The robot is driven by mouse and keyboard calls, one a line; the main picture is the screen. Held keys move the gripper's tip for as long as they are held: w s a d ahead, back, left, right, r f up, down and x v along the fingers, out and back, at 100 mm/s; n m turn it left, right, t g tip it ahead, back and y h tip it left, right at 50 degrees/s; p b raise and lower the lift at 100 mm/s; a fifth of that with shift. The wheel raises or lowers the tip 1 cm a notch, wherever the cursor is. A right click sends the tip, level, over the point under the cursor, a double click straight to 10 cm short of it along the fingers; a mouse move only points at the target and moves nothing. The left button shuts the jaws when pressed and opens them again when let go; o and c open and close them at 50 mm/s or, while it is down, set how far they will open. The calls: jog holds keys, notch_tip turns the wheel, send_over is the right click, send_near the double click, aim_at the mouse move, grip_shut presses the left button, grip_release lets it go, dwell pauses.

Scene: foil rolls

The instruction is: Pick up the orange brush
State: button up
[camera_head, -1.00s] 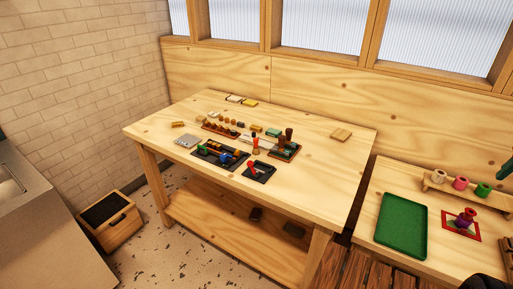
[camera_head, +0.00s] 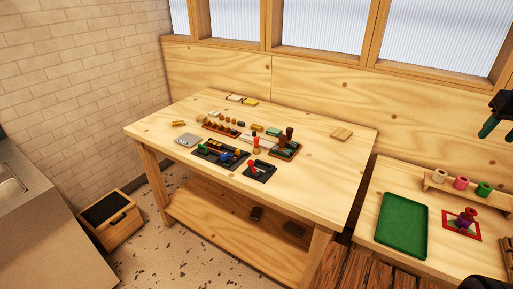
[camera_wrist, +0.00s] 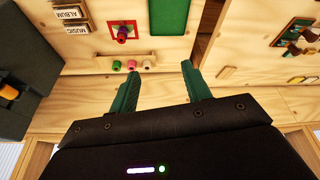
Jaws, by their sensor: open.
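I cannot pick out the orange brush with certainty. Several small tools and blocks lie on the large wooden table (camera_head: 310,165) in the head view, too small to identify. A small orange object (camera_wrist: 9,92) on a dark surface shows at the left edge of the wrist view; I cannot tell what it is. My gripper (camera_wrist: 160,72) has two green fingers spread apart with nothing between them. In the head view my gripper (camera_head: 496,129) is at the right edge, raised above the side table and well away from the large table.
The side table holds a green tray (camera_head: 403,225), a red-framed mat (camera_head: 447,222) with a purple object, and a rack of spools (camera_head: 461,191). A wooden bin (camera_head: 112,222) stands on the floor at left. The large table's front right is clear.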

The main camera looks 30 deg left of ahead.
jog(key=w+a+r+n+g, duration=0.1)
jog(key=w+a+r+n, duration=0.25)
jog(key=w+a, duration=1.2)
jog(key=w+a+f+n+g, duration=0.1)
jog(key=w+a+f+n, duration=0.1)
jog(key=a, duration=0.8)
jog(key=w+a+f+n, duration=0.2)
jog(key=a+n, duration=0.1)
jog(key=a, duration=0.8)
jog(key=n+g, duration=0.2)
jog(key=n, duration=0.5)
send_over(256, 137)
jog(key=shift+h, duration=0.3)
notch_tip(256, 137, down, 21)
jog(key=shift+a+f, duration=0.1)
jog(key=shift+f, duration=0.3)
notch_tip(256, 137, down, 5)
jog(key=shift+s+d+f, duration=0.1)
jog(key=shift+d+f, duration=0.05)
jog(key=shift+f, duration=1.2)
jog(key=shift+d+f, duration=0.15)
jog(key=shift+f, duration=1.15)
grip_shut()
